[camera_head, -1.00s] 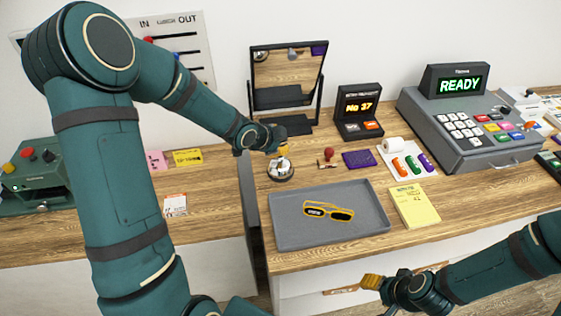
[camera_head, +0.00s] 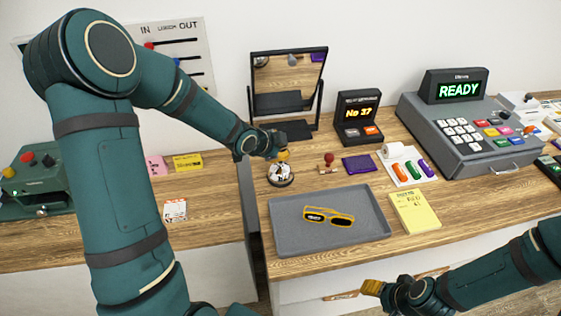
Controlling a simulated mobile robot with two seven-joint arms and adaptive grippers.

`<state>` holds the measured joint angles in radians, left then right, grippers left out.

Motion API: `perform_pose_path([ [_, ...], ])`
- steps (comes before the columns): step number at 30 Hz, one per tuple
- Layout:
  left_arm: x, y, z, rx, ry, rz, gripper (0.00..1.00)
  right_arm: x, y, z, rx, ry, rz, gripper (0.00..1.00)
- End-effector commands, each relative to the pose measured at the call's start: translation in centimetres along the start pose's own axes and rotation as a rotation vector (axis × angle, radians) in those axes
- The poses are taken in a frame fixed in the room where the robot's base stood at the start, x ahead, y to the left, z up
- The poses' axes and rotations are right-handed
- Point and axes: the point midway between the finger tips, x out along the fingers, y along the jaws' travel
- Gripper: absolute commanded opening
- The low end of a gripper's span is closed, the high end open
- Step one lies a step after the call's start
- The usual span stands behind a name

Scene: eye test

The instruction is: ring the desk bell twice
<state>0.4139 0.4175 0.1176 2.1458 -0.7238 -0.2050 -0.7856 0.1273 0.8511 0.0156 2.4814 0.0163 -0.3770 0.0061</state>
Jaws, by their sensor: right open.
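The desk bell (camera_head: 281,176) is a small silvery dome on a dark round base, standing on the wooden counter behind the grey tray. My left gripper (camera_head: 283,155) reaches in from the upper left with its yellow fingertips just over the bell's top. Whether they touch it I cannot tell, and the fingers are too small and overlapped to show whether they are open or shut. My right gripper (camera_head: 372,287) is open and empty, low in front of the counter, well away from the bell.
The grey tray (camera_head: 290,238) holds yellow-framed glasses (camera_head: 328,216). A red-handled stamp (camera_head: 327,161) and purple pad (camera_head: 362,164) stand right of the bell. A mirror (camera_head: 287,82) stands behind it. A yellow notepad (camera_head: 415,211) and cash register (camera_head: 468,130) are further right.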

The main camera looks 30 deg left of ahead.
Motion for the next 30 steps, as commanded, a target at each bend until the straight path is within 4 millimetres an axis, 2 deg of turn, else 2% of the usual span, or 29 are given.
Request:
perform_pose_path([
  [30,0.59,0.43,0.43,0.000,0.000,0.000,0.00,0.84,0.32,0.12,0.000,0.000,0.000,0.55],
])
